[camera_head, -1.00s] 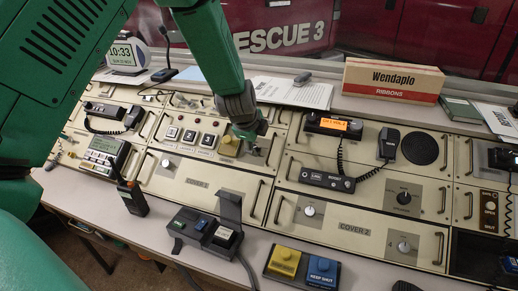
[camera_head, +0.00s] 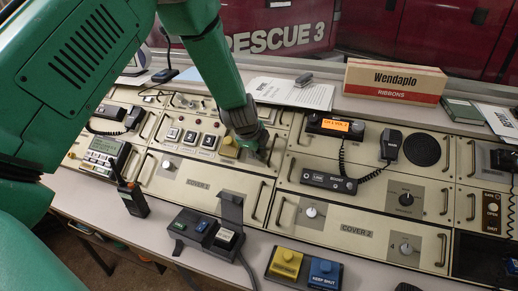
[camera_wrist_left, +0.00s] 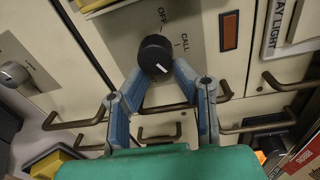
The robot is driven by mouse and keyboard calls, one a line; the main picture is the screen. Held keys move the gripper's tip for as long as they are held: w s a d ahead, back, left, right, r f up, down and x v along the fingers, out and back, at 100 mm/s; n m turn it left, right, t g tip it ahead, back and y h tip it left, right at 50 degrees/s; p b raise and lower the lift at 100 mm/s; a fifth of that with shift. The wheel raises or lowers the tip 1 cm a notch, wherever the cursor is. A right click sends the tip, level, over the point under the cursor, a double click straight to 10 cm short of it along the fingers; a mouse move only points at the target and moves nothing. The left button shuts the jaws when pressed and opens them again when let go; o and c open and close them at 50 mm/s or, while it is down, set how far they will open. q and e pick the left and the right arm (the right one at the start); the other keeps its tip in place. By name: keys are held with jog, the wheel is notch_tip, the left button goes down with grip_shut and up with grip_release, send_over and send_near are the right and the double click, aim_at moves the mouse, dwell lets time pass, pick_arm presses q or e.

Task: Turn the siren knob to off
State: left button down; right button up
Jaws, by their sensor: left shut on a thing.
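A round black knob (camera_wrist_left: 155,52) with OFF and CALL printed beside it shows in the left wrist view, on a grey plate of the console. No siren label is readable on it. My left gripper (camera_wrist_left: 161,74) has its two blue fingers at the near side of this knob and is shut on it. My right gripper is in neither view.
Metal handles (camera_wrist_left: 165,107) stand up from the panels around my left fingers. A COVER 1 panel (camera_head: 205,185) lies in front of the gripper.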

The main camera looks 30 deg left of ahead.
pick_arm(q)
jog(key=shift+s+a+f, duration=0.1)
jog(key=shift+a, duration=1.15)
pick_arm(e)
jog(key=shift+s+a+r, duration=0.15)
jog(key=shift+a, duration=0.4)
